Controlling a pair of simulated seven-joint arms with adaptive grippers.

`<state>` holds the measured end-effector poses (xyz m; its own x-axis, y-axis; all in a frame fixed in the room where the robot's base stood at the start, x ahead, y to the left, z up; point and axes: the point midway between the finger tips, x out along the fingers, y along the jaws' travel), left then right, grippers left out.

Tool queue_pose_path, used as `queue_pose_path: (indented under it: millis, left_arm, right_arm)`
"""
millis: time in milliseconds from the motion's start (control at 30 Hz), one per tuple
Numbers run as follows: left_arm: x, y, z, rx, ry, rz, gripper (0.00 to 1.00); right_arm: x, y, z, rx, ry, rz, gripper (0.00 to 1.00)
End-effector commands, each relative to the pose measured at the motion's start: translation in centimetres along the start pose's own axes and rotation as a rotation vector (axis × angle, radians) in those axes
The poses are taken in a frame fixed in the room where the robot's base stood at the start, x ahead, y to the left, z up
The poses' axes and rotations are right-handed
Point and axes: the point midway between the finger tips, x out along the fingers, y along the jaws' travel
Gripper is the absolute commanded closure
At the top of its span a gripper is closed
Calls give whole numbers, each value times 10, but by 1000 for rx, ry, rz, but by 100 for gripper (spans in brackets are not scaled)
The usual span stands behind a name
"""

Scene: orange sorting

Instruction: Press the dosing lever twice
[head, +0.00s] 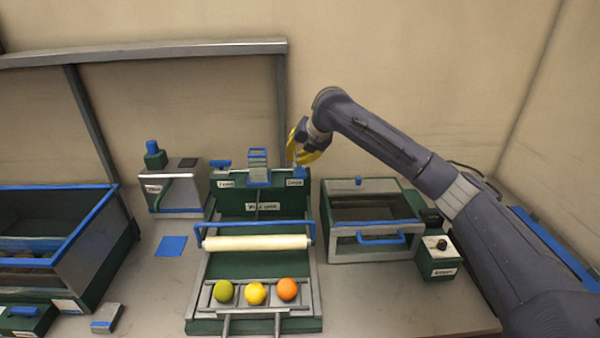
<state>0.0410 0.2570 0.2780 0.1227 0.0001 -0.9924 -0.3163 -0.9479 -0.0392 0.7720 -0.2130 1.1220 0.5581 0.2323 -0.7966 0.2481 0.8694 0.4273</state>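The sorting station (262,205) stands in the middle of the table, with small white labels on its green back panel. A small blue lever part (300,173) sits at its top right corner, above a label that seems to read "Dose"; I take it for the dosing lever. My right gripper (303,158), with yellow fingers, points down just above this blue part. The fingertips are close to it; I cannot tell whether they touch. The finger gap is too small to judge. My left gripper is not in view.
A glass-topped box (371,252) and a button box (437,258) stand right. A large blue-rimmed bin (98,238) and a grey device (178,187) stand left.

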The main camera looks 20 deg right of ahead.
Motion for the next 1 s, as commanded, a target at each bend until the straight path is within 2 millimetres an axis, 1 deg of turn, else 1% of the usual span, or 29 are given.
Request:
queue_pose_path:
  millis: [300,500,1000]
  left_arm:
    - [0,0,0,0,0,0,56]
    - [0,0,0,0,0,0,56]
    - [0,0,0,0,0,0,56]
  right_arm:
    - [-22,12,12,-1,-2,1,100]
    - [-32,18,18,0,-1,1,100]
    - [-33,18,18,0,0,1,100]
